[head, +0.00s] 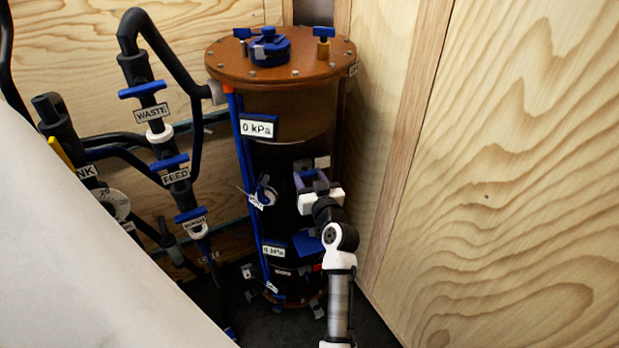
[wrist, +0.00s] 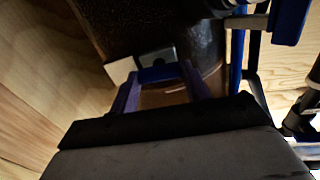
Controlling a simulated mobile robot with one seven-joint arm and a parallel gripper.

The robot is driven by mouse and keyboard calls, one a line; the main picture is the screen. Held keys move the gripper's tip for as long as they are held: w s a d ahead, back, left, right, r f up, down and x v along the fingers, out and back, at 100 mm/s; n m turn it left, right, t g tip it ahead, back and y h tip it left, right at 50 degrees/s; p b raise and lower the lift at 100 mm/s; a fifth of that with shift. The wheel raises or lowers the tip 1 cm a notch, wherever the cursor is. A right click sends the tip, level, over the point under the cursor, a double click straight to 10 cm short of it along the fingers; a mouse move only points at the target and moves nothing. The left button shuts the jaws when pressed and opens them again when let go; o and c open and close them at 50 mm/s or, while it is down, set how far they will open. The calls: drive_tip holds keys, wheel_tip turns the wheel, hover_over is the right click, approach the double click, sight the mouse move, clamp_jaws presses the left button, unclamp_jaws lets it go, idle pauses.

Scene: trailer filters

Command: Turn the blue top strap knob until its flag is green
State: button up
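The blue top strap knob (wrist: 158,74) shows in the wrist view against a dark block on the vessel. My gripper (wrist: 160,78) has its two purple fingers apart, one on each side of the knob near the tips; I cannot tell whether they touch it. In the head view my gripper (head: 313,176) is at the dark middle of the upright filter vessel (head: 290,100), and it hides most of the knob. A white piece (wrist: 121,70) sits left of the knob in the wrist view. I see no green flag in either view.
Black pipes with blue valve handles, labelled WASTE (head: 151,112) and FEED (head: 175,175), stand left of the vessel. A 0 kPa display (head: 258,127) hangs on its front. A plywood wall (head: 500,170) closes the right side. A pale slanted surface (head: 80,260) fills the lower left.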

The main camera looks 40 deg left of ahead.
drive_tip(key=shift+c, duration=1.2)
drive_tip(key=shift+f, duration=0.1)
drive_tip(key=shift+b, duration=0.45)
drive_tip(key=shift+o, duration=0.2)
drive_tip(key=n+b, duration=0.1)
drive_tip(key=b, duration=0.2)
drive_tip(key=shift+f+n, duration=0.25)
drive_tip(key=shift+n, duration=0.15)
drive_tip(key=n+b, duration=0.2)
drive_tip(key=b, duration=0.2)
drive_tip(key=shift+n, duration=0.3)
drive_tip(key=shift+r+n+b, duration=0.2)
drive_tip(key=shift+n+b, duration=0.5)
drive_tip(key=shift+b, duration=0.35)
drive_tip(key=shift+c, duration=0.2)
drive_tip(key=shift+r, duration=0.1)
drive_tip(key=o, duration=1)
